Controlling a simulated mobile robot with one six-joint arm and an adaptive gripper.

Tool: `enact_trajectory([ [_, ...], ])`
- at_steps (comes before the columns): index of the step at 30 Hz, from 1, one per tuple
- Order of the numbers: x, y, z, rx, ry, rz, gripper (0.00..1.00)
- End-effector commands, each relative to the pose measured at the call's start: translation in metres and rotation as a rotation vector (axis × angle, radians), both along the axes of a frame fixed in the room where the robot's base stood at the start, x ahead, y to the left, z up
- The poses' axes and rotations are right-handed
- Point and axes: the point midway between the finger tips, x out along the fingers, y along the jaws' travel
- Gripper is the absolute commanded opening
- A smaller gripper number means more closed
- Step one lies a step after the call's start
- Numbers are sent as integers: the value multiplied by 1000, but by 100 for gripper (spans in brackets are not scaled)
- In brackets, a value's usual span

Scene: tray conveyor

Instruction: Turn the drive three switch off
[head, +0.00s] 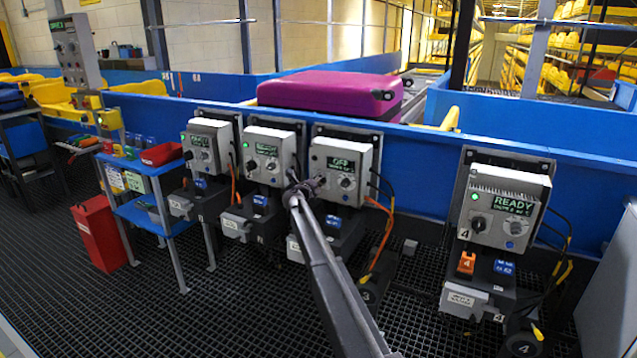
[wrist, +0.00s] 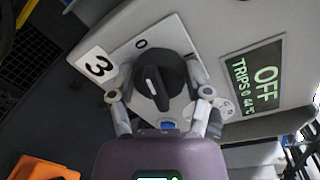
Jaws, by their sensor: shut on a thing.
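The drive three box (head: 357,155) is a grey unit on the blue conveyor side, and its display reads OFF. In the wrist view its display (wrist: 254,78) reads OFF and TRIPS 0, beside a white label with a 3 (wrist: 98,65). The drive three switch (wrist: 160,88) is a black rotary knob on a pale plate. The white mark on the knob points toward the 0. My gripper (wrist: 160,80) is shut on the switch, with a finger on each side. In the head view my gripper (head: 306,188) is at the box's lower left and hides its knob.
Similar drive boxes stand left of drive three, and drive four (head: 506,205) at right reads READY. A magenta suitcase (head: 330,92) lies on the conveyor behind. Cables hang by the boxes. A blue cart (head: 145,165) and red bin (head: 101,232) stand at left.

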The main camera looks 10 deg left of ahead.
Motion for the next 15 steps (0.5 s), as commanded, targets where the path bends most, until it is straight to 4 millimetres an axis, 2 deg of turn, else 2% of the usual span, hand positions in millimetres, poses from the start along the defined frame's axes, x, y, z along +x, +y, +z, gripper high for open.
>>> enact_trajectory([
  [6,3,0,0,-160,56,0,16],
  [15,3,0,0,-277,98,0,16],
])
